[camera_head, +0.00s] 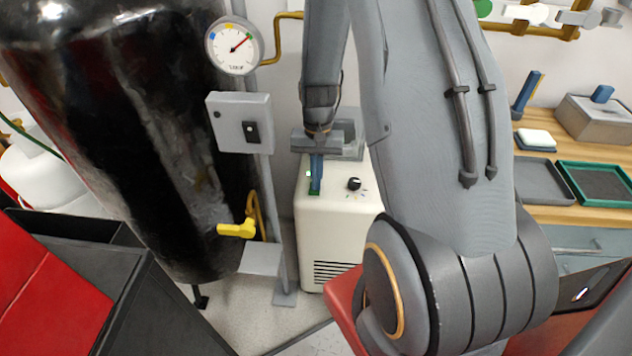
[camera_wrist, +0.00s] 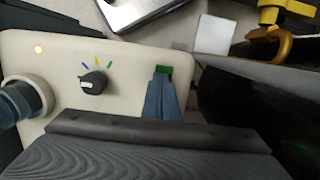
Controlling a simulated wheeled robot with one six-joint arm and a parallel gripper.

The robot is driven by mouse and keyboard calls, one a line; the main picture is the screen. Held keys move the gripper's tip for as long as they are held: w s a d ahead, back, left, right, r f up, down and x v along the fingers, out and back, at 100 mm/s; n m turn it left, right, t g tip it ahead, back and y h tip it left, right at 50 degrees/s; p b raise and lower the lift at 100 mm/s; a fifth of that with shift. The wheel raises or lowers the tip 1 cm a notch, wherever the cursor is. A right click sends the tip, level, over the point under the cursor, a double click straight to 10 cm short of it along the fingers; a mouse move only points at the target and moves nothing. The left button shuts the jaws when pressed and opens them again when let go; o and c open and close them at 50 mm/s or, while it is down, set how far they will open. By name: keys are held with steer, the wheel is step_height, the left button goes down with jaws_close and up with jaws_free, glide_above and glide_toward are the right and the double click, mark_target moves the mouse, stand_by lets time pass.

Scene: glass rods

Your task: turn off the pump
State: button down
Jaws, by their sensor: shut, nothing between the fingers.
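The pump is a cream box (camera_head: 318,232) with dark vent slots, standing on the floor below centre in the head view. Its top panel (camera_wrist: 125,62) fills the left of the wrist view. The panel carries a black knob (camera_wrist: 92,83) with coloured marks, a small yellowish lamp (camera_wrist: 38,49) that looks lit, and a green switch (camera_wrist: 163,69). My gripper (camera_head: 316,188) points down at the switch; its blue fingers are shut and empty. In the wrist view the fingertips (camera_wrist: 161,80) overlap the switch and hide part of it. I cannot tell whether they touch it or which way it is set.
A large black tank (camera_head: 130,130) stands left of the pump. Beside it are a gauge (camera_head: 234,46), a grey switch box (camera_head: 240,122) and a yellow valve handle (camera_head: 237,229). A wooden bench (camera_head: 560,213) with trays is at right. A hose fitting (camera_wrist: 25,100) rises from the panel.

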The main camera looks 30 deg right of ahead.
steer(key=shift+w+d, duration=0.25)
steer(key=shift+w, duration=0.05)
steer(key=shift+r, duration=0.1)
steer(key=shift+r+p, duration=0.6)
step_height(320, 180, up, 12)
steer(key=w+d, duration=0.1)
steer(key=shift+w+r+p, duration=0.2)
steer(key=shift+w+p, duration=0.15)
steer(key=shift+w, duration=0.05)
